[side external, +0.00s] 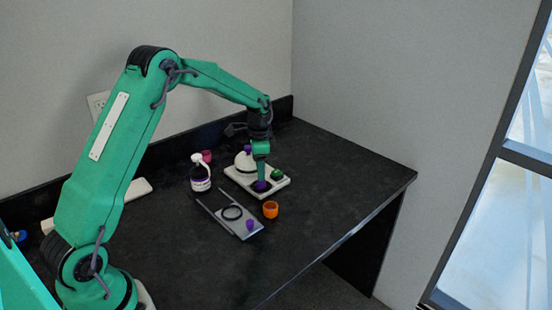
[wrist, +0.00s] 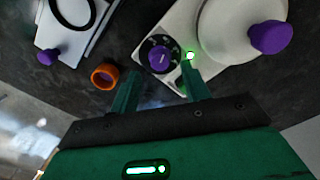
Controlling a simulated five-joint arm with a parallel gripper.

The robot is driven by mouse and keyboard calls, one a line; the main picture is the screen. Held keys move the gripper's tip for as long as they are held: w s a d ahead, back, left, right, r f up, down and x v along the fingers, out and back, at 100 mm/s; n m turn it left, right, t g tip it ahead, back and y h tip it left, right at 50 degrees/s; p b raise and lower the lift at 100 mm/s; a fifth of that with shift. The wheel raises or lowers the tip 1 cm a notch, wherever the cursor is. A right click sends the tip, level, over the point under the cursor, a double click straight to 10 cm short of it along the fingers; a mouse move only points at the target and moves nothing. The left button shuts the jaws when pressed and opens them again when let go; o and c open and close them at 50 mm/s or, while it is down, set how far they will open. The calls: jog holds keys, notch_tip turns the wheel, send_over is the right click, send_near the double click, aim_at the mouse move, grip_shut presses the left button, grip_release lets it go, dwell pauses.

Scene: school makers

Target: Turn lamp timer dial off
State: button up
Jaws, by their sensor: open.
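The purple dial (wrist: 159,59), with a black marked ring around it, sits on a white base plate (wrist: 180,25). In the side view the dial (side external: 260,186) shows just under my gripper (side external: 261,174). In the wrist view my gripper (wrist: 160,72) is open, with one green finger on each side of the dial's near edge. I cannot tell whether the fingers touch the dial. A small green light (wrist: 190,55) glows beside the right fingertip. A white rounded body with a purple knob (wrist: 270,37) stands on the same base.
An orange ring-like cup (side external: 270,209) stands close to the base. A grey plate (side external: 243,231) carries a black ring (side external: 232,212) and a purple knob (side external: 250,225). A white bottle (side external: 200,175) and a pink cup (side external: 207,156) stand to the left. The table's right side is clear.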

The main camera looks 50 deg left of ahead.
aim_at(261, 183)
jog(key=shift+f, duration=2)
jog(key=c, duration=1)
jog(key=shift+n, duration=0.4)
jog(key=n, duration=0.8)
